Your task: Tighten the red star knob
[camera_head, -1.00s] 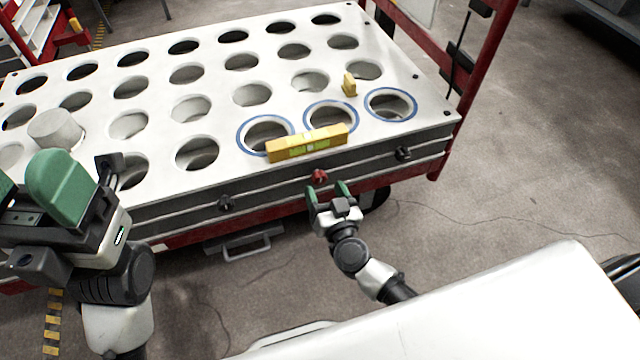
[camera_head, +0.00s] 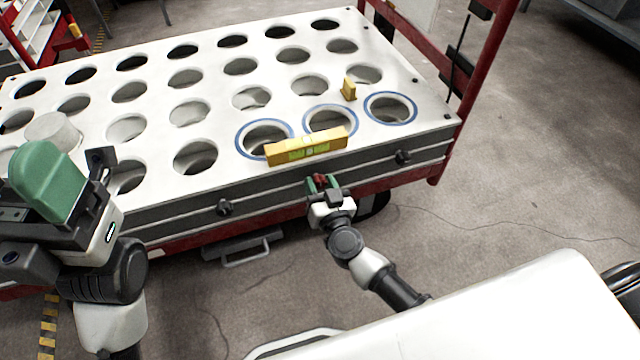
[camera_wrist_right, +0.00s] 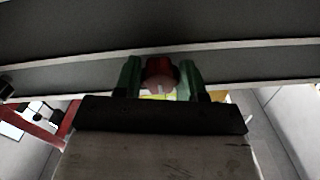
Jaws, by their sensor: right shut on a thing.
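The red star knob (camera_head: 320,180) is on the front edge of the white table with round holes (camera_head: 222,215). My right gripper (camera_head: 322,184) is at the knob, with its green fingers on either side of it. In the right wrist view the red knob (camera_wrist_right: 160,74) sits between the two green fingers (camera_wrist_right: 160,80), and the gripper is shut on it. My left gripper (camera_head: 75,185) is at the left of the head view, over the table's front left part. Its fingertips are not clear enough to tell whether they are open.
A yellow spirit level (camera_head: 307,147) lies on the top near the front edge, just above the knob. A small yellow block (camera_head: 348,88) stands behind it. A white cylinder (camera_head: 54,132) sits at the left.

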